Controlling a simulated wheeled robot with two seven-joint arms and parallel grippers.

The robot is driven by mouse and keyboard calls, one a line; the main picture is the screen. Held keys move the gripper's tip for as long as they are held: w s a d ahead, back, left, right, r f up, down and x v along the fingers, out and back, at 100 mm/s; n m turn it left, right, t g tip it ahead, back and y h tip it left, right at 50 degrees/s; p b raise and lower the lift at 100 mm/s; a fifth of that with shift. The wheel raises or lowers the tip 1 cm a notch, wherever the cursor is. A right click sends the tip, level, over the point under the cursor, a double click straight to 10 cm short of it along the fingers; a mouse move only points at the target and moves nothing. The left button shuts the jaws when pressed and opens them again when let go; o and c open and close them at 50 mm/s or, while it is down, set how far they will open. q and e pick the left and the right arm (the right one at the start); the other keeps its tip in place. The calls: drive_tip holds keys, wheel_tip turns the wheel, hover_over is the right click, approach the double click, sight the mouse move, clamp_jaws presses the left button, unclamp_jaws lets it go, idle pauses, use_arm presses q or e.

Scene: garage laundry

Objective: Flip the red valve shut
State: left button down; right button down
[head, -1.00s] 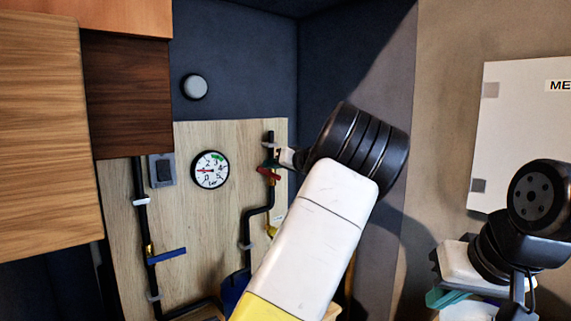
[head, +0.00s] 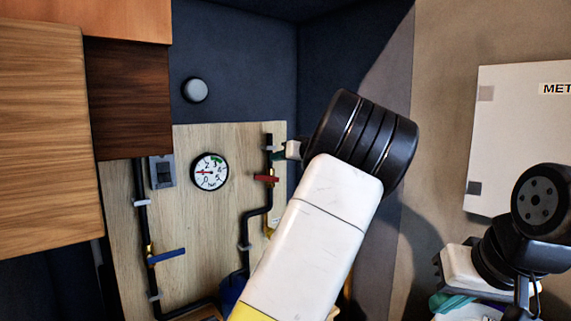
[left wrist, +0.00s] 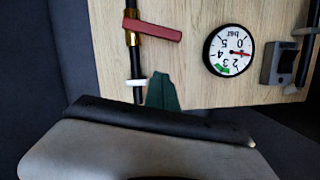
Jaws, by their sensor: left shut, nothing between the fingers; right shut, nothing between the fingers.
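The red valve lever (head: 266,178) sits on the right-hand black pipe of the wooden panel. In the left wrist view the lever (left wrist: 152,30) points out sideways from its brass body (left wrist: 133,22), roughly across the pipe. My left gripper (head: 280,154) is shut and empty, just above the lever in the head view, with a gap between them. Its dark green fingertips (left wrist: 162,92) show beside the pipe in the wrist view. My left forearm hides part of the panel's right side. My right gripper (head: 452,288) is at the lower right, away from the panel; its fingertips are hard to make out.
A pressure gauge (head: 209,172) with its needle near 0 and a grey switch (head: 162,172) are on the panel (head: 225,140). A blue lever (head: 166,256) is on the left pipe. Wooden cabinets (head: 45,130) stand at the left. A white box (head: 510,140) hangs on the right wall.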

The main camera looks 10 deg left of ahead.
use_arm(q)
drive_tip(key=v, duration=0.5)
drive_tip(key=shift+d, duration=0.25)
drive_tip(key=shift+a+f, duration=0.1)
